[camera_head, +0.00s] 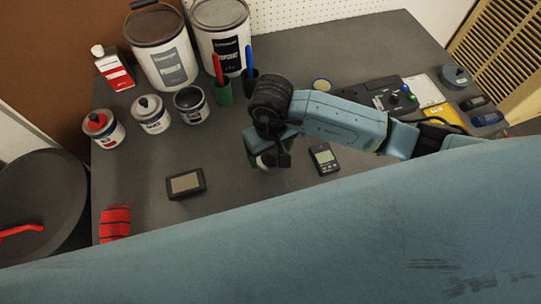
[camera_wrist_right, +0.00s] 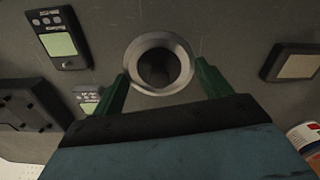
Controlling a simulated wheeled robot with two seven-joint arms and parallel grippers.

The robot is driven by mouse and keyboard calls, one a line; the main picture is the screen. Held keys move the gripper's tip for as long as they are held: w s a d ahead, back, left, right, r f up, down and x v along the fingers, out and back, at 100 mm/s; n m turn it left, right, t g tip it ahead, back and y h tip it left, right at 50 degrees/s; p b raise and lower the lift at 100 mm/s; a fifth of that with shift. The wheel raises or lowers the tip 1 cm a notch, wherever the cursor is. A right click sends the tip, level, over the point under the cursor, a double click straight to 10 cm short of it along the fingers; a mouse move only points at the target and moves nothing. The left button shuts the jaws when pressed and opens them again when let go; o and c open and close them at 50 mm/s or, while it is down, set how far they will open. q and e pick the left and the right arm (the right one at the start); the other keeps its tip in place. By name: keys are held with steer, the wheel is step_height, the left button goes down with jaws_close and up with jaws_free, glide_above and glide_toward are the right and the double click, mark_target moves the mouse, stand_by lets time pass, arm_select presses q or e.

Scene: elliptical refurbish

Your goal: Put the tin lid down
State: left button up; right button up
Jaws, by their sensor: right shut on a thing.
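My right gripper (camera_head: 274,158) is low over the middle of the grey worktop, pointing down. In the right wrist view its two green fingers (camera_wrist_right: 161,72) are shut on the tin lid (camera_wrist_right: 159,67), a round metal piece with a pale rim and a dark middle. In the head view only a small pale part shows under the gripper; the arm hides the rest. I cannot tell whether the lid touches the worktop. A dark-topped tin (camera_head: 191,106) without a visible knob stands at the back left. My left gripper is out of view.
Two tins with knobbed lids, one red (camera_head: 103,129) and one white (camera_head: 150,114), stand at the left. Large paint cans (camera_head: 166,60) are behind. A handheld meter (camera_head: 324,158) lies right of the gripper, and a dark flat device (camera_head: 185,184) left. Worktop between is clear.

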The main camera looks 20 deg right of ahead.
step_height(320, 180, down, 3)
steer(key=shift+f, duration=0.45)
arm_select(q)
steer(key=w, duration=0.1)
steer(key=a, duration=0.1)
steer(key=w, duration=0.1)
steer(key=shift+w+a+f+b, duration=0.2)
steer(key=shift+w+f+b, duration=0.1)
steer(key=shift+b, duration=0.05)
arm_select(e)
steer(key=shift+f, duration=0.1)
